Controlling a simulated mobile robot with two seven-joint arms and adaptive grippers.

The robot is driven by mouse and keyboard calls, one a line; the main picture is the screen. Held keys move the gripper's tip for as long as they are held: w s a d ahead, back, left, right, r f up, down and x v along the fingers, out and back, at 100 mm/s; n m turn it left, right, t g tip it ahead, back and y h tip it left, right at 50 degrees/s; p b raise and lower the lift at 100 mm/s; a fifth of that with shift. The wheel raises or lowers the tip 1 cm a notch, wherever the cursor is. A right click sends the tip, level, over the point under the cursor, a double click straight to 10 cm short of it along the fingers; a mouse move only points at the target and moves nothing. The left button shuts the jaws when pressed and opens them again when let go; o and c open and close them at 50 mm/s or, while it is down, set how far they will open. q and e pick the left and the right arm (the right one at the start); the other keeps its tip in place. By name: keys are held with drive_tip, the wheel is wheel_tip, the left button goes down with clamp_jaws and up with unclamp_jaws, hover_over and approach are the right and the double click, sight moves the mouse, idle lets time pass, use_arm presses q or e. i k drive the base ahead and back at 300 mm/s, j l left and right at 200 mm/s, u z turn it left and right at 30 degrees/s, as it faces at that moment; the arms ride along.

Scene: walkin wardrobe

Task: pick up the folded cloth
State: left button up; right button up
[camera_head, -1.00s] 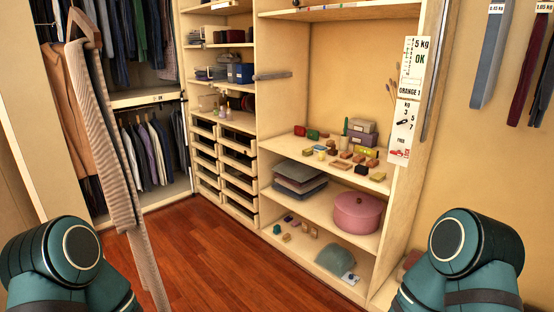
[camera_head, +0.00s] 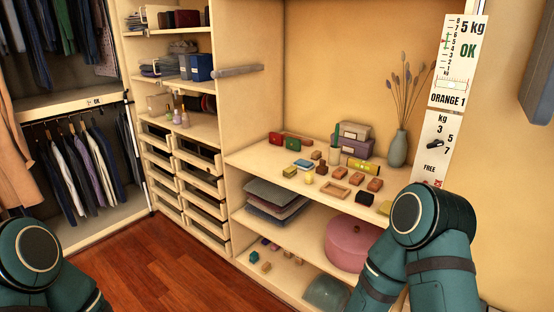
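A stack of folded cloths (camera_head: 276,198), grey on top with darker and reddish layers beneath, lies on the middle shelf of the open unit. It is left of the pink round pot. Another small stack of folded blue-grey cloth (camera_head: 159,66) lies on a shelf in the left column. I cannot tell which one the task means. Parts of my two arms show at the lower left and lower right. Both grippers are outside the picture, and nothing is seen touching the cloths.
The pink pot (camera_head: 350,243) is partly hidden by my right arm. Above the stack, a shelf holds several small boxes and blocks (camera_head: 335,190) and a grey vase (camera_head: 398,149). A rod (camera_head: 237,71) juts from the divider. The wooden floor (camera_head: 165,268) is clear.

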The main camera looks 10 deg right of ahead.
sight(289, 172)
drive_tip(key=i, duration=1.5)
